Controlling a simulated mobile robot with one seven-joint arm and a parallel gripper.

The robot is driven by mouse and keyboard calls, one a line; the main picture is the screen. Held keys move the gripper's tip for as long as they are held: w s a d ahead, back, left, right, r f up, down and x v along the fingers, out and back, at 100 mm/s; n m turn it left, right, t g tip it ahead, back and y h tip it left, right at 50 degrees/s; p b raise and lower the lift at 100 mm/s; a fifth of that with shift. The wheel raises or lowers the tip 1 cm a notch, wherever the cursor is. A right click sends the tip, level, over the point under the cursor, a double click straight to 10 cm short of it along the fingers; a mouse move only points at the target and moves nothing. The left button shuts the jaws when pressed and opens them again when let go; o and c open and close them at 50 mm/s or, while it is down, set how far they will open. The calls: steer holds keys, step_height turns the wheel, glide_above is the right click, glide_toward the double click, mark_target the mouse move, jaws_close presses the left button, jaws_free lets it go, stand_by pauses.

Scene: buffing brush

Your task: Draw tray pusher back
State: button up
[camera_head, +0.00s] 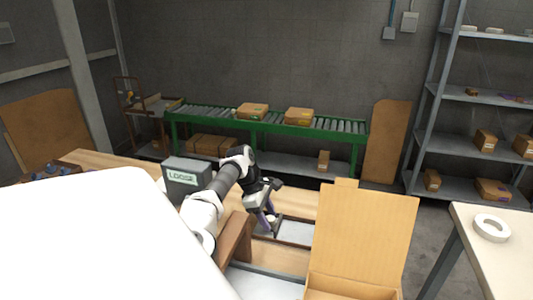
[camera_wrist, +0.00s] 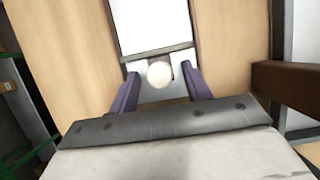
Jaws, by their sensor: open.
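The tray pusher shows in the wrist view as a dark crossbar (camera_wrist: 170,52) with a round white knob (camera_wrist: 159,75). The bar crosses the near end of a pale, flat recessed strip (camera_wrist: 152,25) set in the wooden tabletop. My gripper (camera_wrist: 160,80) has its two purple fingers apart, one on each side of the knob. I cannot tell whether either finger touches it. In the head view my gripper (camera_head: 268,222) points down at the left end of the pale strip (camera_head: 298,232), and the knob is hard to make out there.
A brown raised bar (camera_head: 236,238) stands close beside my gripper. An open cardboard box (camera_head: 362,235) is to the right, and a grey labelled unit (camera_head: 186,176) is behind my arm. A roller conveyor (camera_head: 272,122) with boxes stands farther back.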

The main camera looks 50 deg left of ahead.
steer(key=b+v, duration=0.1)
steer(key=v, duration=1.2)
steer(key=shift+r, duration=0.4)
steer(key=shift+a, duration=0.1)
